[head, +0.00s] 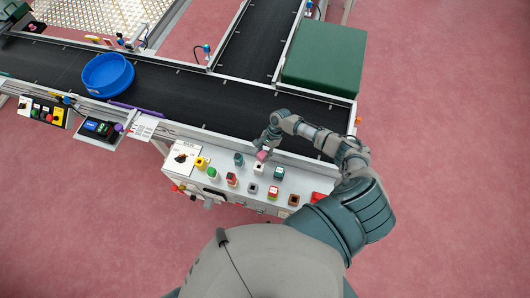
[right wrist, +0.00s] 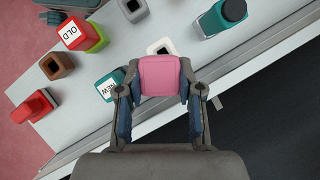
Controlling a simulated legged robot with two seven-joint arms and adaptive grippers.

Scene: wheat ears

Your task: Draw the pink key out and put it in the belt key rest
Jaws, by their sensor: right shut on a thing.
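My right gripper (head: 266,146) is shut on the pink key (head: 263,155) above the belt-side edge of the control panel. In the right wrist view the pink key (right wrist: 160,76) sits between the two fingers (right wrist: 158,88); its lower end is hidden, so I cannot tell whether it is in a socket. A white square holder (right wrist: 151,48) with a dark hole is just beyond it, also in the head view (head: 258,168). A grey holder (head: 252,188) and a brown holder (head: 293,200) look empty. I cannot tell which is the belt key rest. My left gripper is not in view.
A teal key labelled NEW (right wrist: 109,86), a red key labelled OLD (right wrist: 73,33), another teal key (right wrist: 222,18) and a red block (right wrist: 35,106) stand close around. The black conveyor (head: 190,100) carries a blue bowl (head: 108,74). A green box (head: 325,62) stands beyond.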

